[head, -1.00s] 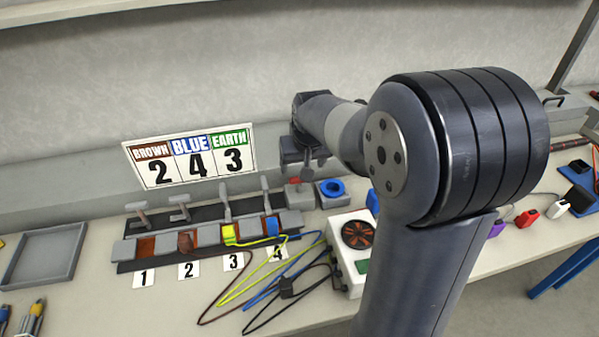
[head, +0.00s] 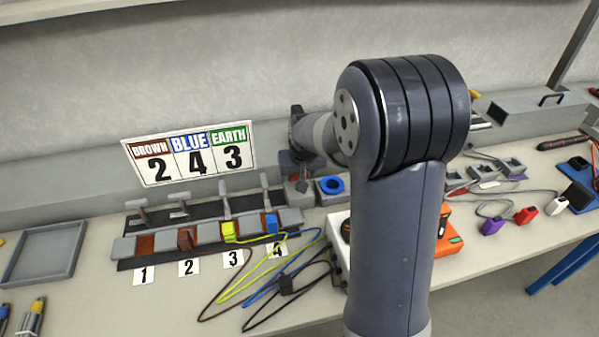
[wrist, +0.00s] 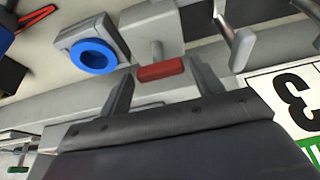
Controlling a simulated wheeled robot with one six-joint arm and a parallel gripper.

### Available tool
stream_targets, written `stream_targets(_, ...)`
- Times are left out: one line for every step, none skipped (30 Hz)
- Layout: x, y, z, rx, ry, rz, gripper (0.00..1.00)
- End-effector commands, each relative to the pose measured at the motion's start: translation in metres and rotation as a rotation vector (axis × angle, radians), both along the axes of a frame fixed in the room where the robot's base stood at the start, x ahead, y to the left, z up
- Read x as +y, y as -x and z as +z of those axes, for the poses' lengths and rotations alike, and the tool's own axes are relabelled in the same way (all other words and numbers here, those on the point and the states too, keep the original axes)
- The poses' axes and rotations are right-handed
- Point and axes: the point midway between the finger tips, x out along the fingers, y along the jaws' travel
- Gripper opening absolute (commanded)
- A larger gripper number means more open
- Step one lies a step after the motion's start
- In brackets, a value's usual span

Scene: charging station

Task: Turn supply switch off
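The supply switch, which I take to be the grey box (head: 300,194) with a lever and red handle, stands on the bench right of the terminal row. In the wrist view its grey box (wrist: 152,32) shows a short lever ending in a red handle (wrist: 160,71). My gripper (wrist: 163,88) is open, its two fingers apart with the red handle in view between their tips. I cannot tell whether they touch it. In the head view my gripper (head: 300,172) is above the switch, and my arm partly hides it.
A blue ring socket (head: 331,185) sits right beside the switch. The terminal block (head: 208,233) with upright clamp levers and coloured wires is to the left. A number sign (head: 190,159) leans behind. A tray (head: 45,253) lies at far left. An orange device (head: 445,252) is partly hidden.

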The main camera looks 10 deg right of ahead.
Motion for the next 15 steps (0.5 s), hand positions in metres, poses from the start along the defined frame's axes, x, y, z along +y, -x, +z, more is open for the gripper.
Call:
stream_targets(0.0000, 0.0000, 0.0001, 0.000, 0.000, 0.000, 0.58)
stream_targets(0.0000, 0.0000, 0.0001, 0.000, 0.000, 0.000, 0.56)
stream_targets(0.0000, 0.0001, 0.0002, 0.000, 0.000, 0.000, 0.52)
stream_targets(0.0000, 0.0001, 0.0002, 0.000, 0.000, 0.000, 0.50)
stream_targets(0.0000, 0.0001, 0.0002, 0.000, 0.000, 0.000, 0.47)
stream_targets(0.0000, 0.0001, 0.0002, 0.000, 0.000, 0.000, 0.44)
stream_targets(0.0000, 0.0001, 0.0002, 0.000, 0.000, 0.000, 0.42)
stream_targets(0.0000, 0.0001, 0.0002, 0.000, 0.000, 0.000, 0.39)
stream_targets(0.0000, 0.0001, 0.0002, 0.000, 0.000, 0.000, 0.36)
stream_targets(0.0000, 0.0001, 0.0002, 0.000, 0.000, 0.000, 0.33)
stream_targets(0.0000, 0.0001, 0.0002, 0.000, 0.000, 0.000, 0.31)
stream_targets(0.0000, 0.0001, 0.0002, 0.000, 0.000, 0.000, 0.28)
stream_targets(0.0000, 0.0001, 0.0002, 0.000, 0.000, 0.000, 0.28)
stream_targets(0.0000, 0.0001, 0.0002, 0.000, 0.000, 0.000, 0.28)
stream_targets(-0.0001, 0.0002, 0.0001, 0.000, 0.000, 0.002, 0.28)
